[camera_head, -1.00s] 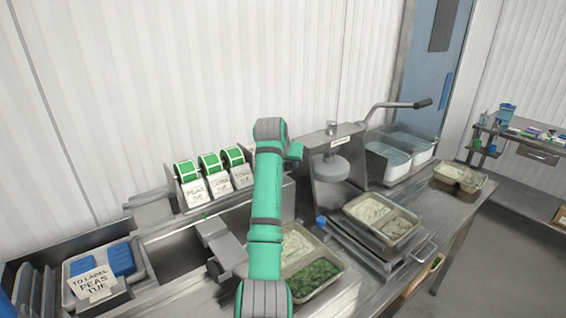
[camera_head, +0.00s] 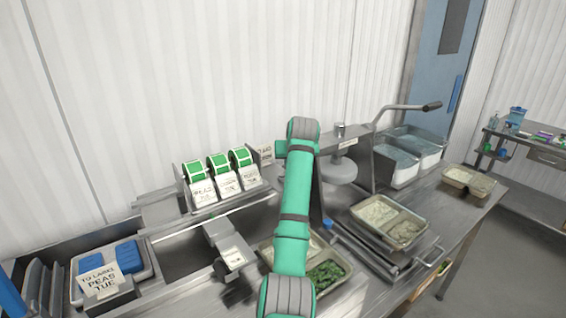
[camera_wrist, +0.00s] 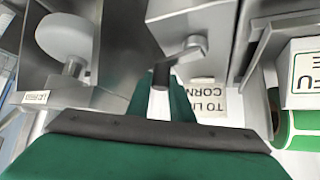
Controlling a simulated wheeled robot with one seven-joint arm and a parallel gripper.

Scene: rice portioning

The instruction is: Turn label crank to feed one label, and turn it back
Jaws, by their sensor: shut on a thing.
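In the wrist view, the label crank's grey arm (camera_wrist: 188,54) runs to a dark handle (camera_wrist: 160,76). The handle sits between the green fingers of my gripper (camera_wrist: 160,95), which is shut on it. In the head view my green arm hides the gripper and the crank. Green label rolls with white printed labels (camera_head: 228,183) hang in a row on the grey dispenser left of my arm. A white printed label (camera_head: 233,258) lies on a low grey device in front of them. In the wrist view a label roll (camera_wrist: 300,90) shows at the right edge.
A press with a round plate (camera_head: 338,170) and long lever stands right of my arm. Filled food trays (camera_head: 388,243) and (camera_head: 325,273) sit at the front. A bin with blue lids (camera_head: 103,285) is at the left. A white printed card (camera_wrist: 207,105) shows beyond the fingers.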

